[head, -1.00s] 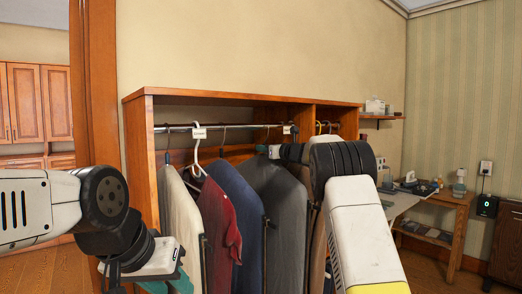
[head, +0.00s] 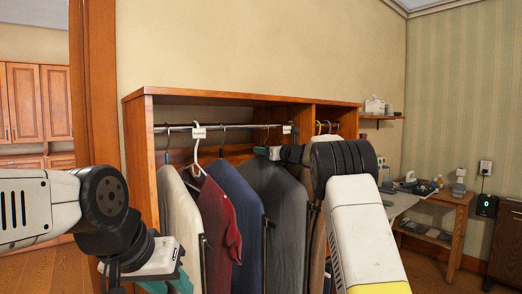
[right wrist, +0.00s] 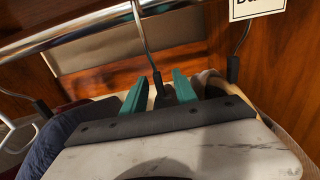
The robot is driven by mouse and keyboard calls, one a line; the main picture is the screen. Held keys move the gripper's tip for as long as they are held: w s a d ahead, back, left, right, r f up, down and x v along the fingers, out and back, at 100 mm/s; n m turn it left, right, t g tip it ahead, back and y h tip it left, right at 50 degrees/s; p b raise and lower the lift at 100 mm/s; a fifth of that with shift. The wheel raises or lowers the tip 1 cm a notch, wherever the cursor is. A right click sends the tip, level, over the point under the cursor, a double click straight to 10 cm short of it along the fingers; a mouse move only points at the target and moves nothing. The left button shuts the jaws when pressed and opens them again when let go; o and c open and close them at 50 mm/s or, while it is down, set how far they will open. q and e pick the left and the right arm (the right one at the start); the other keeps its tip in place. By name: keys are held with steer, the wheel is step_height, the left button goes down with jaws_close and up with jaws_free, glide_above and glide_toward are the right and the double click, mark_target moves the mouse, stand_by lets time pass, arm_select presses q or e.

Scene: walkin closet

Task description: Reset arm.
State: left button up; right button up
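My right arm reaches from the lower right to the closet rod. Its gripper (head: 262,151) is near the rod in front of the hanging clothes, mostly hidden by the wrist in the head view. In the right wrist view its two teal fingers (right wrist: 158,92) stand apart, with the black neck of a hanger (right wrist: 158,84) between them; I see a gap around the neck. A dark grey garment (head: 272,205) hangs below in the head view. My left gripper (head: 180,284) is at the lower left; only some teal shows, and its fingertips are cut off.
The wooden closet (head: 240,95) has a metal rod (head: 225,126) with white tags. A cream garment (head: 180,215), a red shirt (head: 217,215) and a blue garment (head: 240,200) hang to the left. A cluttered side table (head: 455,205) stands at the right. A door frame (head: 95,90) is at the left.

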steer(key=v, duration=0.7)
steer(key=shift+s+r, duration=0.15)
steer(key=shift+r, duration=0.2)
steer(key=s+d+r+m+t+h, duration=0.1)
steer(key=s+d+r+m+h, duration=0.2)
steer(key=d+m, duration=0.3)
steer(key=s+d+r+m+t+h, duration=0.2)
steer(key=s+d+m+h, duration=0.15)
steer(key=m, duration=0.45)
steer(key=s+d+f+m+g+h, duration=0.2)
steer(key=s+d+m+h, duration=0.15)
steer(key=s+m, duration=0.6)
steer(key=s+a+f+m+g, duration=0.2)
steer(key=s+f+m, duration=0.4)
steer(key=s, duration=0.5)
steer(key=s+a+f+m+g+y, duration=0.1)
steer(key=s+a+f+m+g, duration=0.2)
steer(key=s, duration=0.9)
steer(key=s+a+f+m+g, duration=0.2)
steer(key=s+f+m+g, duration=0.2)
steer(key=s+f+m, duration=0.6)
steer(key=shift+s+a+f+y, duration=0.3)
steer(key=shift+s+a+f, duration=0.1)
steer(key=shift+s+f, duration=0.6)
steer(key=shift+r, duration=0.1)
